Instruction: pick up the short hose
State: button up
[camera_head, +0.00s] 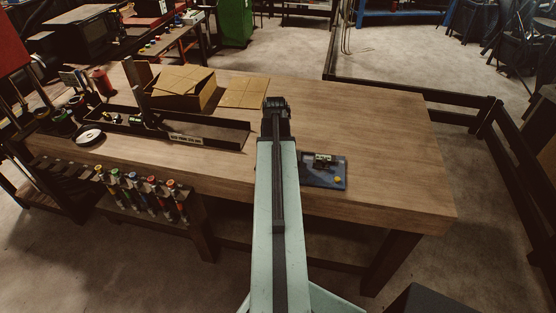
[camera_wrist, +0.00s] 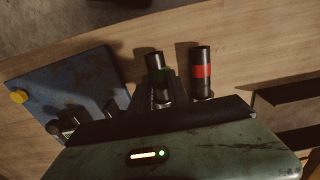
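Two dark hose-like cylinders lie or stand side by side on the table in the wrist view: one with a green band (camera_wrist: 156,72) and one with a red band (camera_wrist: 202,70). Metallic parts show at their lower ends, partly hidden by my gripper's housing. I cannot tell which one is the short hose. In the head view my arm hides this spot. My gripper (camera_head: 276,104) is a dark shape at the arm's far end, over the table.
A blue plate with a yellow button (camera_head: 338,180) sits right of my arm; it also shows in the wrist view (camera_wrist: 60,85). A long dark tray (camera_head: 215,128) and cardboard box (camera_head: 185,99) stand left. The table's right side (camera_head: 385,135) is clear.

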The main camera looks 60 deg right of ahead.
grip_shut()
